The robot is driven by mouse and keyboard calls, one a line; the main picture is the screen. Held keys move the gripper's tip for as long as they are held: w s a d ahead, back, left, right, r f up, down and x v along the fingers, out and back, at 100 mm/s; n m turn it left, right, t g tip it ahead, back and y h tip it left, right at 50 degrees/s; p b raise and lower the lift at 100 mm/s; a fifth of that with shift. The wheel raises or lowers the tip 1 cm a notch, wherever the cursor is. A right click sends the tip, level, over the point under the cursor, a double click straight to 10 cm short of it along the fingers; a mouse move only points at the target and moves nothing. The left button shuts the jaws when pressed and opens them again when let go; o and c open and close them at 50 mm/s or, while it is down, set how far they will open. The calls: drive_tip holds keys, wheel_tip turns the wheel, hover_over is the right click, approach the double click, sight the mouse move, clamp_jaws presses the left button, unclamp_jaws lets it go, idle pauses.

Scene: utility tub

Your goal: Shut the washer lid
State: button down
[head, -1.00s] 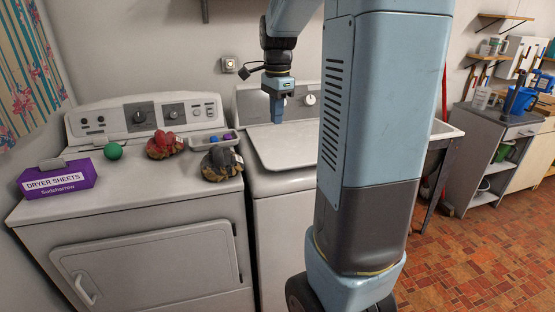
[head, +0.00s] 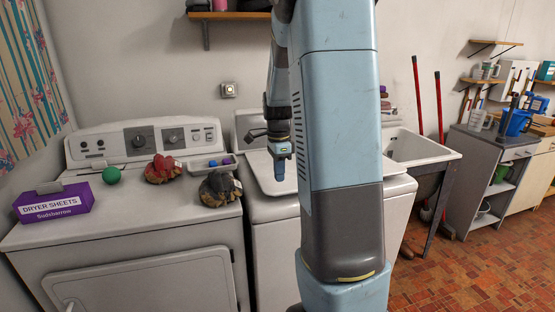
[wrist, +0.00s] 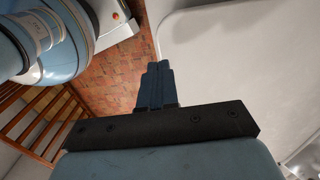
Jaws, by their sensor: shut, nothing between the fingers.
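The washer (head: 272,215) stands at the middle of the head view, partly hidden behind my arm. Its pale lid (head: 264,182) lies flat or nearly flat over the top; I cannot tell whether a small gap is left at its front edge. The lid also fills the right of the wrist view (wrist: 245,60). My gripper (head: 279,172) points down over the lid, with its fingers together and nothing between them. The shut fingers (wrist: 157,82) show beside the lid's edge in the wrist view. Whether the fingertips touch the lid is unclear.
A white sink (head: 420,150) stands right of the washer. Tiled floor is open at right.

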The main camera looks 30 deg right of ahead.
sight(280, 192)
drive_tip(key=shift+s+f, duration=0.15)
drive_tip(key=shift+f, duration=1.85)
